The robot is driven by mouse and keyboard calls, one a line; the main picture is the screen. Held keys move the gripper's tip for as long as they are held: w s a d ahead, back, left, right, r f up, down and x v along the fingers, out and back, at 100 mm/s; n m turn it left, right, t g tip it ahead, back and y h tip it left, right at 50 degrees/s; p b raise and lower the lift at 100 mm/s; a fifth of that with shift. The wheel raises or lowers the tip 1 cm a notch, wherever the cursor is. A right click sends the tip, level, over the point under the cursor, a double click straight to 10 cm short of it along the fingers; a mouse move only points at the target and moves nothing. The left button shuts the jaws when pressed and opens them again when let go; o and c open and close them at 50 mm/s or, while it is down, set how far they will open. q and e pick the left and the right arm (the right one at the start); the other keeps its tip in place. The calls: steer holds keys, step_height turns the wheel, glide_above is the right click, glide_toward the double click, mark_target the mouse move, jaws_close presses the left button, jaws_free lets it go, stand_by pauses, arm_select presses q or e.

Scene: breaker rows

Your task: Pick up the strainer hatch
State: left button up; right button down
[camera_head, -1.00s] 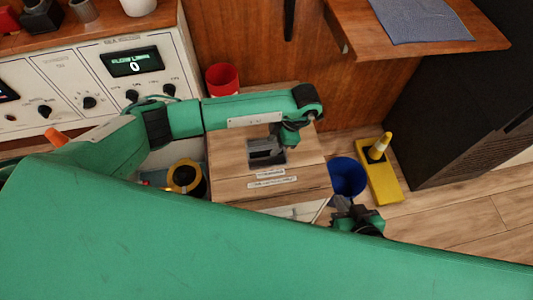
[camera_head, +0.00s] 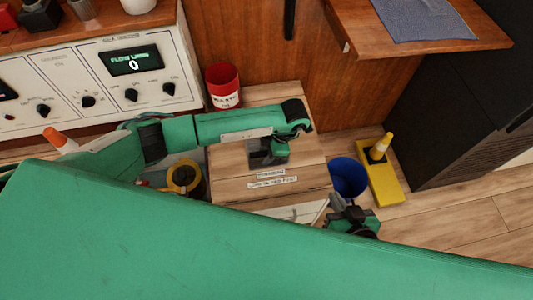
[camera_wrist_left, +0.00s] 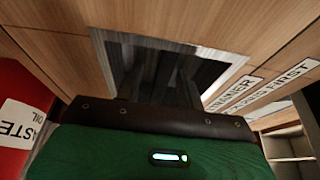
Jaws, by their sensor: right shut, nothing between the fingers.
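The wooden top labelled as the strainer hatch (camera_head: 228,178) is in the middle of the head view, with a grey-rimmed dark recess in it. My left gripper (camera_head: 267,155) points down at this recess. In the left wrist view the recess's pale metal rim (camera_wrist_left: 98,52) surrounds a dark inside, where the fingers blend into shadow. My right gripper (camera_head: 350,214) is shut and empty, low beside the front right corner of the wooden box, partly hidden by my green arm.
A red waste-oil bin (camera_head: 223,88) stands behind the box. A blue bucket (camera_head: 347,177) and a yellow stand (camera_head: 380,180) are on the floor to the right. A yellow-ringed dark object (camera_head: 185,178) is on the left. A white control panel (camera_head: 105,80) lines the back left.

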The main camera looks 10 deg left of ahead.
arm_select(q)
steer(key=shift+f, duration=0.1)
jaws_close()
stand_by(1.2)
